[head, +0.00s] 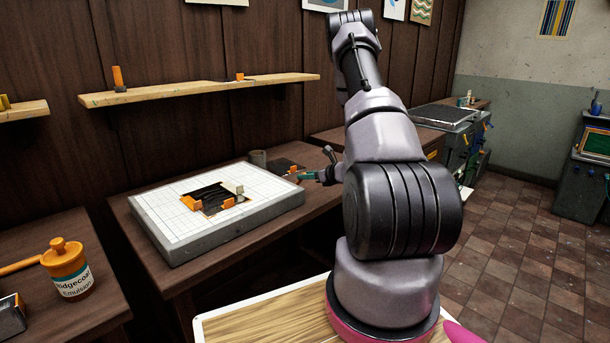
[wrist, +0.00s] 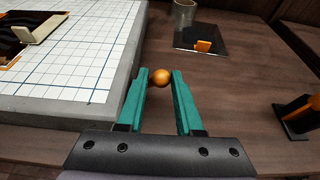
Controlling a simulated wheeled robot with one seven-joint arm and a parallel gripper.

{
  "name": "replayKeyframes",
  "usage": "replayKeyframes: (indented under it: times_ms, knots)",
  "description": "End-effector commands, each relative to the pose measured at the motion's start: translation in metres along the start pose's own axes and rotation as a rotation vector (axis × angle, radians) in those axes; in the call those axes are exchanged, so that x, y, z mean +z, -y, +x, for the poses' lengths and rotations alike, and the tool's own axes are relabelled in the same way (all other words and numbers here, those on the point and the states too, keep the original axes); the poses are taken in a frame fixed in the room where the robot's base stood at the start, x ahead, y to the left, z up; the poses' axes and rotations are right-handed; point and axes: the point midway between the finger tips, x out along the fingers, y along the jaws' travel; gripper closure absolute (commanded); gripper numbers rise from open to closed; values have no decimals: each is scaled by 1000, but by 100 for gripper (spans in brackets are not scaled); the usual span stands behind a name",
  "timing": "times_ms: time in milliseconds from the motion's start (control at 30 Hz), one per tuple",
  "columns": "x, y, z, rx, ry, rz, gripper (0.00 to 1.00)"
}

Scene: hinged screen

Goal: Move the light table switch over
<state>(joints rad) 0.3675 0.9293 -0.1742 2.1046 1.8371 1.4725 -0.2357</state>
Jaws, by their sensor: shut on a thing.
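The light table (head: 170,225) is a white gridded top in a thick grey frame on a dark wooden desk. Its frame (wrist: 118,95) fills the left of the wrist view. A small orange-copper ball knob (wrist: 162,77), which looks like the switch, is beside the frame's right side. My gripper (wrist: 158,78) has its teal fingers shut on this knob at the tips. In the head view my gripper (head: 296,176) is just right of the light table; the knob cannot be made out there. The knob's mount is hidden.
A dark sheet (head: 212,194) with orange pieces lies on the light table. A grey cup (wrist: 183,14) and a dark square with an orange clip (wrist: 203,46) stand behind the fingers. An orange and black object (wrist: 297,112) is at right. A shelf (head: 200,90) hangs above.

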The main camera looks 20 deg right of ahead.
Motion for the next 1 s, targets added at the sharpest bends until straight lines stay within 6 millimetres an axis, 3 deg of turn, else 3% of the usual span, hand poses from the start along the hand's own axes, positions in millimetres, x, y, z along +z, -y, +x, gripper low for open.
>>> replayKeyframes:
  times_ms: [600, 833, 867, 900, 933, 1000]
  knots:
    - [-17, 4, -12, -10, -12, 1, 95]
    - [-15, 5, -11, -11, -7, -1, 96]
    - [-15, 5, -11, -11, -6, -1, 53]
    - [-14, 5, -11, -10, -5, -1, 38]
    - [-14, 4, -10, -9, -5, -1, 30]
    - [-14, 4, -10, -8, -4, -1, 30]
